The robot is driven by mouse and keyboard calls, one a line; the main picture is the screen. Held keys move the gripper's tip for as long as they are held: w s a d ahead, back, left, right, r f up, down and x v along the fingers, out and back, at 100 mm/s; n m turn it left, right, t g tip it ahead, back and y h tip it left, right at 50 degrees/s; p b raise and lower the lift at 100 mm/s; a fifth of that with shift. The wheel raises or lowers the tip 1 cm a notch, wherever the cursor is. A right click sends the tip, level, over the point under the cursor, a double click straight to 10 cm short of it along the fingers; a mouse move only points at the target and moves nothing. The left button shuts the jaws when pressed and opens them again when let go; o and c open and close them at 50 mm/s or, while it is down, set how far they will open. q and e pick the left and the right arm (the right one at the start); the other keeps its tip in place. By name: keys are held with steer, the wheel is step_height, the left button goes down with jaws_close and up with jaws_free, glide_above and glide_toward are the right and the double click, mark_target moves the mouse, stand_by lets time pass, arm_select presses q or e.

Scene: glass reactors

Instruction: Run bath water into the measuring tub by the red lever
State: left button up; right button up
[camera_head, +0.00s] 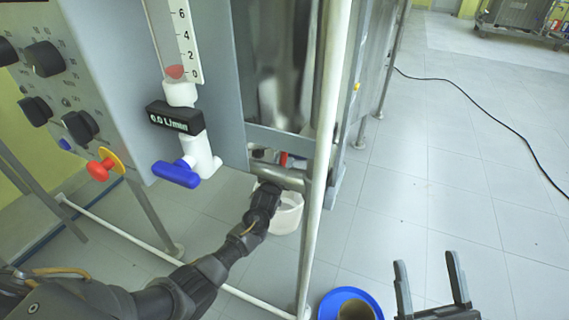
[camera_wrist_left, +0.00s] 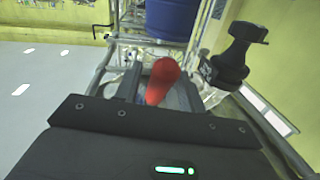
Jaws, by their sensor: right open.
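The red lever (camera_wrist_left: 162,80) stands between the two fingers of my left gripper (camera_wrist_left: 160,92) in the left wrist view. The fingers look apart, with a small gap beside the lever. In the head view only a sliver of the red lever (camera_head: 284,158) shows under the tank, behind the frame; my left fingertips are hidden there. A white tub (camera_head: 289,214), probably the measuring tub, sits low below the lever, partly covered by my left wrist. Its inside is hardly visible. My right gripper (camera_head: 431,277) is open and empty above the floor at the lower right.
A white post (camera_head: 322,150) rises just right of my left wrist. A control panel (camera_head: 60,75), a blue valve handle (camera_head: 177,174) and a flow display (camera_head: 176,117) reading 0.0 L/min are at left. A blue basin (camera_head: 329,307) is at the bottom. Floor at right is mostly clear, with a black cable.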

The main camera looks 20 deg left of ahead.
arm_select(q)
jaws_close()
